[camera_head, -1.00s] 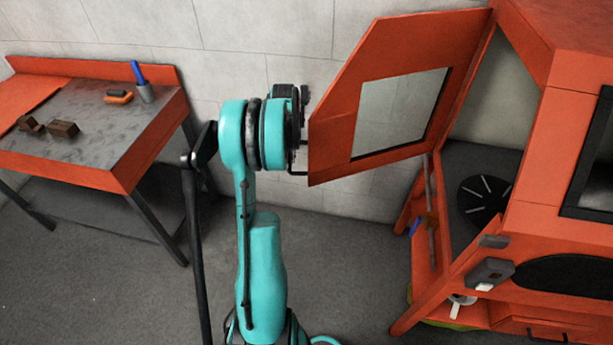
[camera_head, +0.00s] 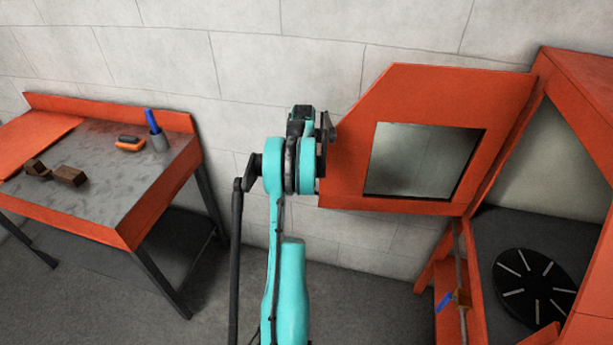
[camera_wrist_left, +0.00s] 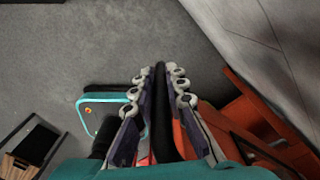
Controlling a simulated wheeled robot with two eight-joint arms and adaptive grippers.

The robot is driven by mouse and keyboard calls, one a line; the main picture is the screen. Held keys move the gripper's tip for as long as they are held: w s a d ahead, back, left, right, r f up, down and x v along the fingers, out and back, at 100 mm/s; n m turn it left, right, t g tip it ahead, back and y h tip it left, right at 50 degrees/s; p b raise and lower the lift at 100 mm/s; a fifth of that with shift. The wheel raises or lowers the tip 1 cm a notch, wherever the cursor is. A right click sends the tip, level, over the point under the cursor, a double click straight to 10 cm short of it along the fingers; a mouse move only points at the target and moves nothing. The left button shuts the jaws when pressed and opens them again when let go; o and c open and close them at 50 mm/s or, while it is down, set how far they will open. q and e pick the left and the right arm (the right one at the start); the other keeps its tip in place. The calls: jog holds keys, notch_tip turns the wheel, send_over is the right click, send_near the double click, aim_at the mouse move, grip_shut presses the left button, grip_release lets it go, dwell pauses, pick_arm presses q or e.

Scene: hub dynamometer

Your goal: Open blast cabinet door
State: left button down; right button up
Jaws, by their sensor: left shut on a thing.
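The blast cabinet (camera_head: 590,90) is orange and stands at the right. Its door (camera_head: 360,125), orange with a square window (camera_head: 420,160), is swung wide open to the left, near the back wall. My left gripper (camera_wrist_left: 160,78) is shut on the door's black bar handle (camera_wrist_left: 162,135), with one finger on each side of it. In the head view, my teal left arm reaches up to the door's free left edge, and its wrist hides the handle and fingers. Inside the cabinet is a black slotted turntable (camera_head: 535,285). My right gripper is not in view.
An orange workbench (camera_head: 110,190) at the left holds brown blocks (camera_head: 70,176), an orange and black item (camera_head: 130,143) and a grey cup (camera_head: 160,142) with a blue tool. Grey floor lies between bench and cabinet. The block wall is close behind the door.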

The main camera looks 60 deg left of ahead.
pick_arm(q)
jog(key=shift+w+d, duration=0.15)
jog(key=shift+w, duration=0.05)
jog(key=c, duration=1.5)
grip_release()
jog(key=shift+w, duration=0.1)
jog(key=shift+c, duration=0.2)
jog(key=shift+r, duration=0.3)
notch_tip(320, 180, up, 11)
jog(key=shift+r, duration=0.2)
jog(key=shift+f, duration=0.1)
